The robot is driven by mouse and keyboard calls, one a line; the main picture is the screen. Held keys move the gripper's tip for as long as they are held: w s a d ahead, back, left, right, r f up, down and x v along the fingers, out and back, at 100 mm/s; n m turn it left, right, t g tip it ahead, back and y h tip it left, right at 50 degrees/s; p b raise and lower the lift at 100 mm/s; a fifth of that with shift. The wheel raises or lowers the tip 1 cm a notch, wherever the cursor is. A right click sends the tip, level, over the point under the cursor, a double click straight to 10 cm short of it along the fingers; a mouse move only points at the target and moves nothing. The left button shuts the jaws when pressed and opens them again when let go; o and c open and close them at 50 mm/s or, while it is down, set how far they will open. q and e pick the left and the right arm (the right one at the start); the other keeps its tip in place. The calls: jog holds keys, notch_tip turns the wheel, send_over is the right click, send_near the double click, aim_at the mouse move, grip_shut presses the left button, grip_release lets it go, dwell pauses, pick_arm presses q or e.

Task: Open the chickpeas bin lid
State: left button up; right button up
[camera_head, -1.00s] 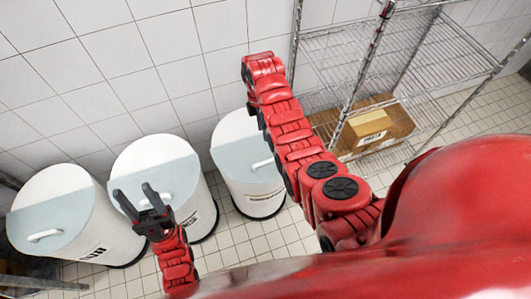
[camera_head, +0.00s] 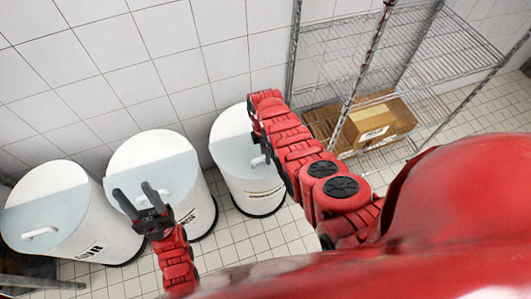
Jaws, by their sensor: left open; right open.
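Three white round bins stand in a row by the wall: a left bin (camera_head: 95,235), a middle bin (camera_head: 199,190) and a right bin (camera_head: 255,194). Each has a pale blue-grey front lid panel, and all three panels look shut. Their label print is too small to read, so I cannot tell which holds chickpeas. My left gripper (camera_head: 136,198) is open and empty, its two dark fingers seen over the middle bin's lid (camera_head: 172,172). I cannot tell its height above the lid.
A wire shelf rack (camera_head: 400,55) stands at the right, with a cardboard box (camera_head: 390,122) on a low shelf. A white tiled wall (camera_head: 130,50) is behind the bins. Tiled floor (camera_head: 240,245) is clear in front of the right bin.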

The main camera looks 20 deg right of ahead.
jog(key=shift+f, duration=0.15)
jog(key=shift+c, duration=0.2)
grip_shut()
dwell(1.2)
